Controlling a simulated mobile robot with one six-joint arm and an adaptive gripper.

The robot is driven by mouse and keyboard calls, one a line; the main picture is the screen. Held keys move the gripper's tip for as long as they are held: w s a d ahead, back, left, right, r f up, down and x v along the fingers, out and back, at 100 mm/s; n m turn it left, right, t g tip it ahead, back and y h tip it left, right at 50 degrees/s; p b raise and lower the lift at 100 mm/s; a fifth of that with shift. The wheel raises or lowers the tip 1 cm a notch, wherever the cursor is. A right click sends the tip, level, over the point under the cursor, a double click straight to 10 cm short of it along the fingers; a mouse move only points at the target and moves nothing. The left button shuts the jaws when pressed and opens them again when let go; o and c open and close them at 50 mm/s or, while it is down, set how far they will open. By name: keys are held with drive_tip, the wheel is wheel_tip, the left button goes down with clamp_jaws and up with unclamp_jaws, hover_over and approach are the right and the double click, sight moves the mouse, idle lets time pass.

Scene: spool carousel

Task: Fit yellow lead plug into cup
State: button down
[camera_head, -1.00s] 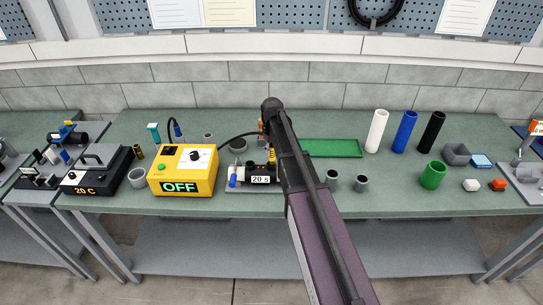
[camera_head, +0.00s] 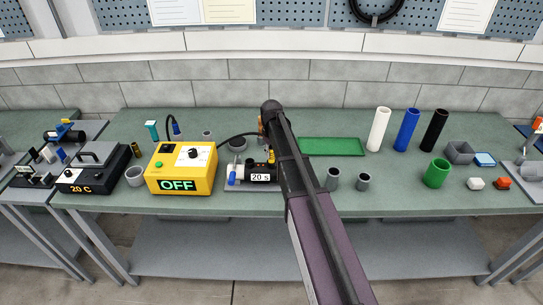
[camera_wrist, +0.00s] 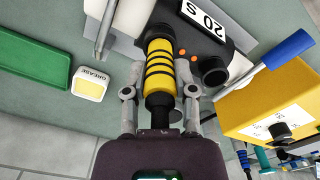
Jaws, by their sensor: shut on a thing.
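The yellow lead plug (camera_wrist: 160,62), banded in black, stands between the fingers of my gripper (camera_wrist: 160,92) in the wrist view. In the head view the device (camera_head: 261,172) sits left of my arm, which hides my gripper and most of the plug.

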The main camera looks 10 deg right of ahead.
drive_tip(key=shift+f, duration=0.25)
drive_tip(key=shift+c, duration=2.1)
unclamp_jaws()
drive_tip(key=shift+r, duration=0.1)
drive_tip(key=shift+r, duration=0.15)
wheel_tip(320, 180, up, 12)
drive_tip(key=p, duration=1.2)
drive_tip(key=shift+s, duration=0.15)
drive_tip(key=s+a+m, duration=0.2)
drive_tip(key=s, duration=1)
drive_tip(key=s+a+m, duration=0.1)
drive_tip(key=s+a, duration=0.1)
drive_tip(key=s, duration=1)
drive_tip(key=shift+s+m, duration=0.4)
